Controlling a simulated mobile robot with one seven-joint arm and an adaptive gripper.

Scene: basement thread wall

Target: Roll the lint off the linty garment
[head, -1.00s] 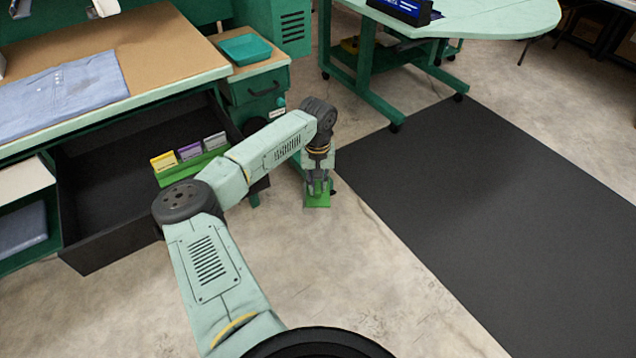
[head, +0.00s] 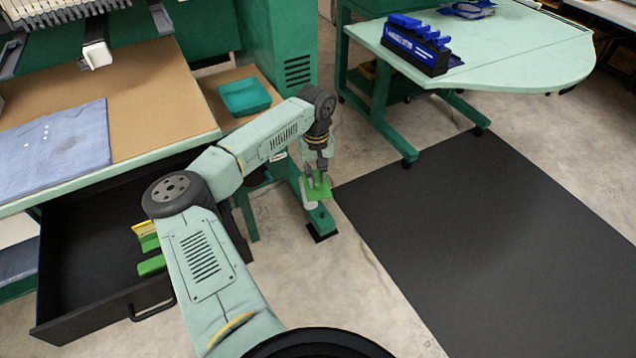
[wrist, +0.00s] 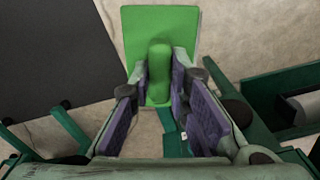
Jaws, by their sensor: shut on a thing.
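A folded blue garment (head: 55,150) lies on the tan worktop at the left in the head view. A few small white specks of lint (head: 45,128) show on its upper part. My gripper (head: 318,178) is shut on a green tool (head: 319,192), held out over the floor to the right of the workbench, away from the garment. In the wrist view my gripper (wrist: 160,75) has its purple-padded fingers on either side of the tool's rounded handle. A flat green plate (wrist: 180,25) extends beyond the handle.
An open black drawer (head: 85,270) sits below the worktop, with yellow and green items partly hidden by my arm. A teal tray (head: 244,97) sits beside the worktop. A machine overhangs its back. A table (head: 500,60) with a blue rack stands right; a dark mat (head: 450,230) covers open floor.

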